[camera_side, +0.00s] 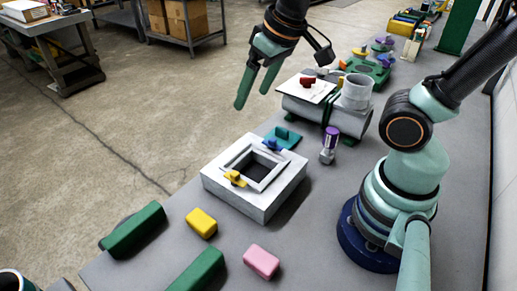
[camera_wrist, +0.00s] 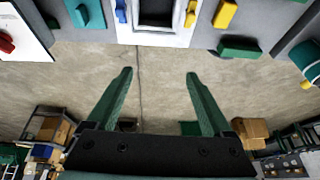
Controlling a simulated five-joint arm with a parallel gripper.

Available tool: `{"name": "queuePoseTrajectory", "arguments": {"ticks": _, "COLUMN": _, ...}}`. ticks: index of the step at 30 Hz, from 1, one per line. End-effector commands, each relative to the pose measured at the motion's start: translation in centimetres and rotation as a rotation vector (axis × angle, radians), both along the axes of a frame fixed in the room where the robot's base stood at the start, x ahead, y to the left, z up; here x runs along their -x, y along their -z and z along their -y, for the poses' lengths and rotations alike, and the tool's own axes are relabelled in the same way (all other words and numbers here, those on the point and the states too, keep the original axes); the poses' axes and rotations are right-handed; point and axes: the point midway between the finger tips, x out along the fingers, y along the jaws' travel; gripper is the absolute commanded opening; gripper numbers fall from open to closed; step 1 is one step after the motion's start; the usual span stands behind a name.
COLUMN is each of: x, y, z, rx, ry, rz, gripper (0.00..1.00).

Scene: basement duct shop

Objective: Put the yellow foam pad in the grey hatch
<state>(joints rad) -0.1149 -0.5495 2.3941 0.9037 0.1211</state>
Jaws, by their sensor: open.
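The yellow foam pad (camera_side: 201,222) lies flat on the grey bench in front of the hatch, apart from it. It also shows near the top of the wrist view (camera_wrist: 225,13). The grey hatch (camera_side: 230,197) is a square box frame with a dark opening that looks empty. A yellow latch (camera_side: 235,178) and a blue latch (camera_side: 271,143) sit on its rim. The hatch also shows at the top of the wrist view (camera_wrist: 155,40). My gripper (camera_side: 253,98) is open and empty, raised beyond the hatch and off the bench's far-left edge. Its fingers (camera_wrist: 160,74) point toward the bench in the wrist view.
A pink block (camera_side: 261,262) and green blocks (camera_side: 134,229) lie near the pad. A purple-topped bottle (camera_side: 329,145) and a duct assembly (camera_side: 318,112) stand behind the hatch. A teal piece (camera_side: 284,137) lies at the hatch's far side. Open floor lies left of the bench.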

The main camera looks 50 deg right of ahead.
Motion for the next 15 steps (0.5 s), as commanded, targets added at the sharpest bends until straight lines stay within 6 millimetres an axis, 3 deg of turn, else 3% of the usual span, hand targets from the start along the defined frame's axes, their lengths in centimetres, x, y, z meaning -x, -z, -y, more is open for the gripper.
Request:
{"name": "queuePoseTrajectory", "arguments": {"ticks": 7, "x": -2.2, "y": 3.5, "z": -7.2, "rx": -0.022, "ry": -0.008, "rz": -0.182, "gripper": 0.85}}
{"name": "queuePoseTrajectory", "arguments": {"ticks": 15, "x": -2.3, "y": 8.6, "z": -14.5, "rx": 0.013, "ry": 0.01, "rz": -0.339, "gripper": 0.85}}
